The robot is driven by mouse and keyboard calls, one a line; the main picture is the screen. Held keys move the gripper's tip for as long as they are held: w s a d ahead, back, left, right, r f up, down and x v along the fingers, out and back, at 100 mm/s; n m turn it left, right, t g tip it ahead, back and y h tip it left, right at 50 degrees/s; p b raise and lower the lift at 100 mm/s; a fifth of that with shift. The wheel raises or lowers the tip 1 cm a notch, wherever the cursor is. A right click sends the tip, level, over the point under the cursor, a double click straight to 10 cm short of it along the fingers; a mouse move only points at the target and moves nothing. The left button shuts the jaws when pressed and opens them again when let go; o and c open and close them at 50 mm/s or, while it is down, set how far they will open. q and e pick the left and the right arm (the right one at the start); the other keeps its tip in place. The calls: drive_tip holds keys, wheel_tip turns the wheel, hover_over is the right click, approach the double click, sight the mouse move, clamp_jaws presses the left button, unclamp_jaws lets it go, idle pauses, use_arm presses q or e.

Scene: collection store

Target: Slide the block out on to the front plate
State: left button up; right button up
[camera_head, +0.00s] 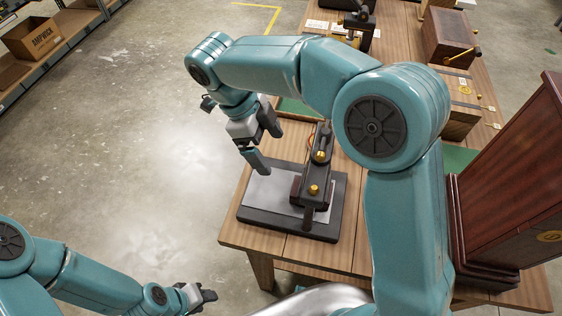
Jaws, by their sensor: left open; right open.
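A dark device (318,165) with brass knobs stands on a black base (325,230) near the table's front left corner. A pale grey plate (262,198) lies on that base, left of the device. I cannot clearly tell a separate block from the dark body of the device. My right gripper (265,144) is open and empty, above and behind the plate, left of the device, its lower finger close to the plate's back edge. My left gripper (207,297) is open and empty, low over the floor at the bottom left, away from the table.
The wooden table (245,232) carries a tall dark red cabinet (515,190) at right and a wooden box (450,38) farther back. My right arm crosses above the table and hides its middle. Shelves with a cardboard box (32,38) stand far left; the floor between is clear.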

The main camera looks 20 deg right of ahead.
sight(293, 187)
drive_tip(key=p+x, duration=0.1)
drive_tip(key=x, duration=1.2)
drive_tip(key=shift+s+f, duration=0.25)
drive_tip(key=shift+d+f, duration=0.15)
drive_tip(key=shift+f, duration=0.45)
drive_tip(key=shift+s, duration=0.15)
drive_tip(key=c, duration=1.1)
